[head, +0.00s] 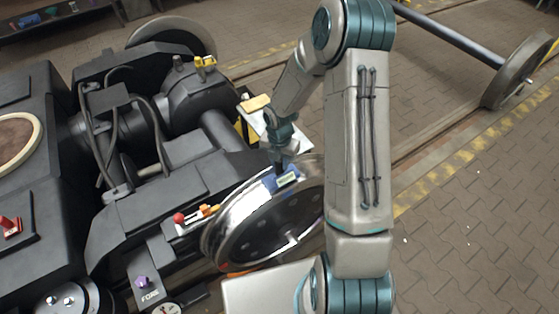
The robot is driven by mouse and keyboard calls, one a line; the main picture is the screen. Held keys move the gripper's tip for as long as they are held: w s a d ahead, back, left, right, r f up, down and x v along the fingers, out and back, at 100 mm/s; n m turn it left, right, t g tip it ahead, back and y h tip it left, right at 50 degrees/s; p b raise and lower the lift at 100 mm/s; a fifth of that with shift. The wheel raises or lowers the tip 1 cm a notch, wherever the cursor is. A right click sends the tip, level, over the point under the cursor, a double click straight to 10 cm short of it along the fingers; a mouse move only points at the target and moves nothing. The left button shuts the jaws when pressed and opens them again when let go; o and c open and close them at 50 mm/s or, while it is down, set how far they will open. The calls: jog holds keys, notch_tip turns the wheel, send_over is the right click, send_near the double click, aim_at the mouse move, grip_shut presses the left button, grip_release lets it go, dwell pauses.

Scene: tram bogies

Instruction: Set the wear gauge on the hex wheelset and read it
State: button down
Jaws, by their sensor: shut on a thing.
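The wear gauge (287,180) is a small blue block with a pale green display, at the top of the near bogie wheel. My gripper (280,168) is shut on it from above. The wheel (268,228) has a bright steel rim and a dark disc with a ring of holes. The gauge appears at the rim, but I cannot tell whether it is seated or just above it. The display is too small to read here. I cannot make out a hex mark on this wheel. My arm hides part of its right side.
The dark bogie frame (160,180) with hoses fills the left. A red knob (179,218) and an orange part sit beside the wheel. Another wheelset (515,70) stands back right. Paving at right is clear.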

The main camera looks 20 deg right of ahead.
jog(key=c, duration=1.1)
grip_release()
jog(key=shift+f, duration=0.1)
jog(key=shift+c, duration=0.2)
notch_tip(320, 180, up, 11)
jog(key=shift+r+p, duration=0.15)
jog(key=shift+p, duration=0.3)
jog(key=s+r+m+t, duration=0.1)
jog(key=s+r+m, duration=0.7)
jog(key=m, duration=0.6)
jog(key=s+r+m+t, duration=0.2)
jog(key=s+r+m, duration=0.7)
jog(key=s+m, duration=0.4)
jog(key=shift+r+m, duration=0.3)
jog(key=shift+m, duration=0.4)
